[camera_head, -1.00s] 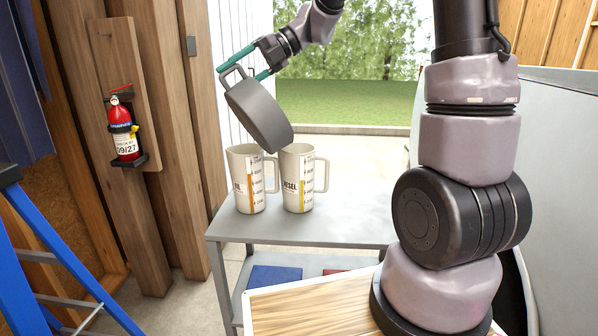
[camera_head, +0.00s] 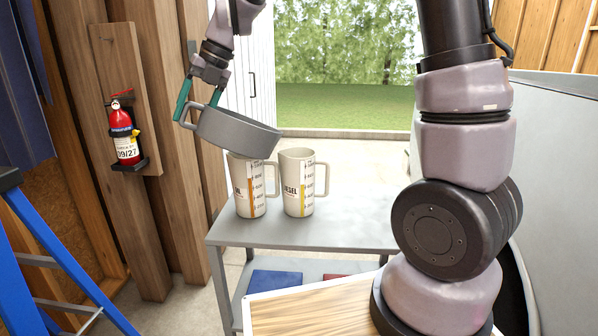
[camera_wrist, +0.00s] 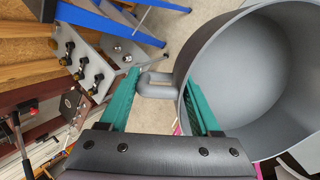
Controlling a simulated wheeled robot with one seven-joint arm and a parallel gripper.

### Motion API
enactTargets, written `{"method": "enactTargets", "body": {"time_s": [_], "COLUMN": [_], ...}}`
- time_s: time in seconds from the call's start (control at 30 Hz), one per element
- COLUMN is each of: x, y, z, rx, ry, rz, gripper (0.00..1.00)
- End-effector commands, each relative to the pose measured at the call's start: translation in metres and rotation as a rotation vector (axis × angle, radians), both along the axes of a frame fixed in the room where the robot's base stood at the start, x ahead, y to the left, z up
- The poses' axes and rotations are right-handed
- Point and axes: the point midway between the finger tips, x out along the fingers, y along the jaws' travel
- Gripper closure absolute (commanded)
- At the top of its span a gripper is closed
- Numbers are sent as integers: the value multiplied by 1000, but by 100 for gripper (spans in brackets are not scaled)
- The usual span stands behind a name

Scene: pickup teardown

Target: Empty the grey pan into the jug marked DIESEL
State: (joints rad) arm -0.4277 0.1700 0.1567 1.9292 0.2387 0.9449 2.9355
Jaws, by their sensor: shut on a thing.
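My gripper (camera_head: 199,100) is shut on the handle of the grey pan (camera_head: 235,132). In the head view the pan is nearly level, dipping slightly to the right, just above the left jug (camera_head: 243,190) and overlapping its rim. The right jug (camera_head: 297,185) stands upright beside it; its partly visible label ends in "SEL". Both jugs are white with coloured gauge strips. In the wrist view the handle lies between my gripper's green fingers (camera_wrist: 160,82). The inside of the pan (camera_wrist: 235,75) looks plain grey, with no distinct liquid seen. The jugs' insides are hidden.
The jugs stand on a grey table (camera_head: 350,232) with free room to the right. A blue ladder (camera_head: 65,262) and a fire extinguisher (camera_head: 123,135) are at the left. A wooden top (camera_head: 310,308) is in front.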

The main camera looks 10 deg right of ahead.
Motion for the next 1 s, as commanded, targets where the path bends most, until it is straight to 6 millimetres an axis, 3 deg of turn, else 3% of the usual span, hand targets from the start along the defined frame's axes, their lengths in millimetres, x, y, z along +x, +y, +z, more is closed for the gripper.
{"method": "enactTargets", "body": {"time_s": [0.07,1.0], "x": [-3,-6], "y": [10,22], "z": [-4,-19], "rx": [-39,-126], "ry": [-16,-31], "rz": [6,4], "gripper": [100,100]}}
